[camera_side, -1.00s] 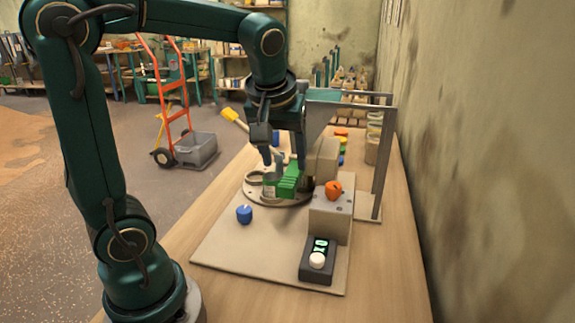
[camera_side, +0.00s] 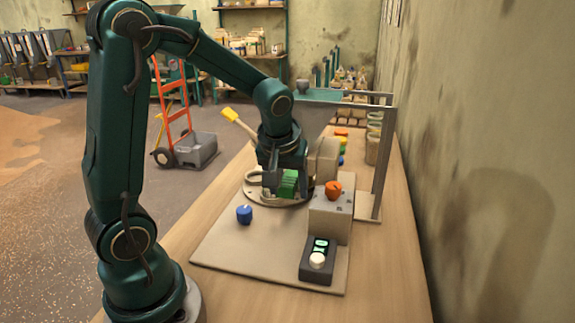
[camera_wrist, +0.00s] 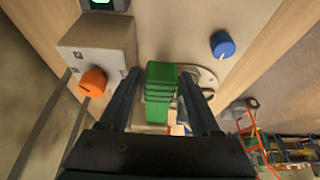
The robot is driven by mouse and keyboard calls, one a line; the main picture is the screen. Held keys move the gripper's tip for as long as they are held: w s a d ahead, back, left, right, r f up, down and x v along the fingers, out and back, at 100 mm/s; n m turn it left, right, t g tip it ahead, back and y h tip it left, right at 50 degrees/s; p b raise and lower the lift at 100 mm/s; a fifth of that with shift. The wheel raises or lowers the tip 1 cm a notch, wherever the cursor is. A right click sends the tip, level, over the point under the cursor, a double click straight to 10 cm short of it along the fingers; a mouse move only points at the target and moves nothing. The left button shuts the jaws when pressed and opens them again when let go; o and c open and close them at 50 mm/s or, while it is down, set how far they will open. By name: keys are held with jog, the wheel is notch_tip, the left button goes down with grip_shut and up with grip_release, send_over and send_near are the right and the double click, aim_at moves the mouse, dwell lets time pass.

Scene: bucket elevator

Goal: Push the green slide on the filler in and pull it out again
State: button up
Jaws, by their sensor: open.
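The green slide (camera_side: 288,184) is a ribbed green block on the filler, above the round plate (camera_side: 254,192). In the wrist view the green slide (camera_wrist: 160,86) lies between the two fingers of my gripper (camera_wrist: 160,95), with a gap on each side. My gripper (camera_side: 283,180) is open and lowered around the slide in the side view. The filler's hopper (camera_side: 312,103) stands behind, partly hidden by my wrist. The slide's inner end is hidden.
An orange knob (camera_side: 333,190) sits on a grey block (camera_side: 331,217) right of the slide. A blue knob (camera_side: 244,214) is on the base plate (camera_side: 225,250). A small display box with a white button (camera_side: 317,260) stands in front. A metal frame post (camera_side: 383,165) rises at right.

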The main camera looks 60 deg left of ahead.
jog(key=c, duration=0.9)
jog(key=shift+w+a, duration=2.05)
jog(key=shift+w, duration=0.05)
jog(key=shift+s+d, duration=0.15)
dwell(0.8)
jog(key=shift+s+d, duration=2)
jog(key=shift+a, duration=0.1)
dwell(0.6)
